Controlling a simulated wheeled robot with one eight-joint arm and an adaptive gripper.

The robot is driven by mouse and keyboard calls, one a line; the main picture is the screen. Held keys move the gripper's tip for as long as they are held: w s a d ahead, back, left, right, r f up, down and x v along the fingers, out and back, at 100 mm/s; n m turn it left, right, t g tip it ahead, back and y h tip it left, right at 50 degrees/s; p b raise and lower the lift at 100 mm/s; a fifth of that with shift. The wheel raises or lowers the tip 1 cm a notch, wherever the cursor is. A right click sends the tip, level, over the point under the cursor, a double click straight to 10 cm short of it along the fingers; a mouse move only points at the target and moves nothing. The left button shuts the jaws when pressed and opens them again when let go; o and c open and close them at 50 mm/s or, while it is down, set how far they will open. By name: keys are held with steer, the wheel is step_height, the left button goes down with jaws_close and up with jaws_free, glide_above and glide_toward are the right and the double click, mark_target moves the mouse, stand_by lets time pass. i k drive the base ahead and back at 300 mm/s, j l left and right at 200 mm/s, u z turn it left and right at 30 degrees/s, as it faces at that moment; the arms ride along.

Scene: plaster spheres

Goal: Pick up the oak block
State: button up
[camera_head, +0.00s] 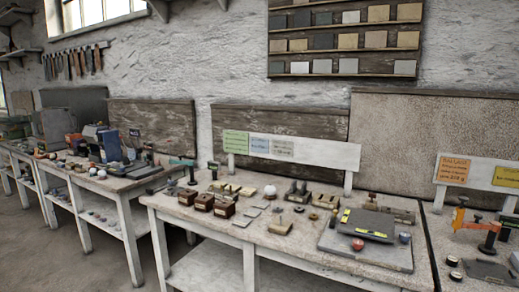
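Several small brown wooden blocks or boxes stand on the middle workbench. One dark brown box (203,203) is near the left front of the bench, with another brown box (224,209) just right of it. A flat tan block (280,227) lies near the front edge, with a small dark part on top. A brown piece (326,201) lies further back. I cannot tell which of these, if any, is the oak block. My gripper is not in view.
The middle workbench (290,250) also bears a grey slab (367,226) with levels and small balls, a white ball (270,191), and small plates. A white sign board (292,147) stands behind. Cluttered benches flank it. Floor (40,250) shows at lower left.

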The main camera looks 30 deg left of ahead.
mark_target(186, 197)
steer(key=j+u, duration=0.15)
steer(key=u, duration=0.25)
steer(key=j+u, duration=0.15)
steer(key=u, duration=0.2)
steer(key=i+j+u, duration=0.1)
steer(key=u, duration=0.3)
steer(key=j+u, duration=0.15)
steer(key=u, duration=0.2)
steer(key=i, duration=0.05)
